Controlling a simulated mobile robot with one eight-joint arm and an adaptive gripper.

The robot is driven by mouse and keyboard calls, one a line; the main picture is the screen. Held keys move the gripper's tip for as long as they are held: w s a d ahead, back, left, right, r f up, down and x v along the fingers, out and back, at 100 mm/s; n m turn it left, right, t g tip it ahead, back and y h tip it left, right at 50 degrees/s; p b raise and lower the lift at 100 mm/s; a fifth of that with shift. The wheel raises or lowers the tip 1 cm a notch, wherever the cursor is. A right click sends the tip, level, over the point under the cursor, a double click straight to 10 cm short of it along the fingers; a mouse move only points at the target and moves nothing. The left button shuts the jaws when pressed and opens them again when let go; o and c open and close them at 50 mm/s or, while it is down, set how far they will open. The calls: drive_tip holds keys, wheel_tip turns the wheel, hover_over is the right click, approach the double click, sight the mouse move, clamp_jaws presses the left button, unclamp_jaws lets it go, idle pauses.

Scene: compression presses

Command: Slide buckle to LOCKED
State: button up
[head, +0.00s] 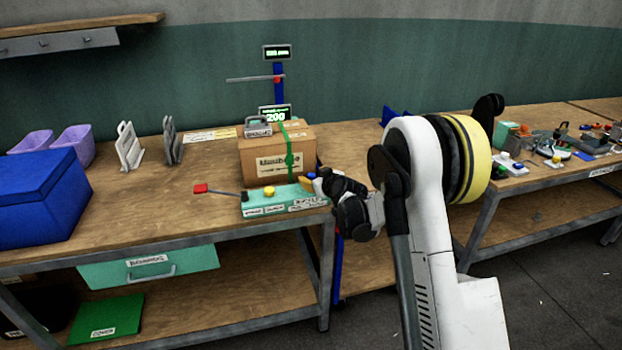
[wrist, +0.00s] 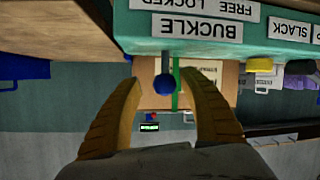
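The turquoise control panel (head: 262,206) lies at the front edge of the bench. In the wrist view the panel (wrist: 135,28) appears upside down, with a BUCKLE label (wrist: 195,28) and a FREE/LOCKED label (wrist: 200,6). A blue knob (wrist: 165,85) on a thin stem sticks out near the BUCKLE label; it also shows in the head view (head: 311,176). My gripper (wrist: 167,88) is open, its yellow fingers on either side of the knob with gaps visible. I cannot tell the buckle's exact slide position. In the head view my gripper (head: 308,179) is at the panel's right end.
A cardboard box (head: 258,164) with a green strap (head: 291,160) stands behind the panel. A yellow button (head: 269,190) and red-tipped lever (head: 200,188) are nearby. A display (head: 274,114) reads 200. A blue bin (head: 40,205) stands left; the bench between is mostly clear.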

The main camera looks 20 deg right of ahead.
drive_tip(key=v, duration=1.2)
idle(0.3)
drive_tip(key=s+a+r+g, duration=0.1)
drive_tip(key=s+a+r, duration=0.15)
drive_tip(key=s, duration=0.25)
drive_tip(key=s+a+r+m+g, duration=0.1)
drive_tip(key=s+a+r, duration=0.15)
drive_tip(key=s, duration=0.25)
drive_tip(key=s+a+r+g, duration=0.1)
drive_tip(key=s+a+r, duration=0.15)
drive_tip(key=s, duration=0.35)
drive_tip(key=s+f+m+g+h, duration=0.1)
drive_tip(key=s+f+m+g, duration=0.1)
drive_tip(key=s, duration=1.9)
drive_tip(key=shift+d+f+m+g, duration=0.2)
drive_tip(key=shift+d+m+g, duration=0.15)
drive_tip(key=shift+g, duration=0.45)
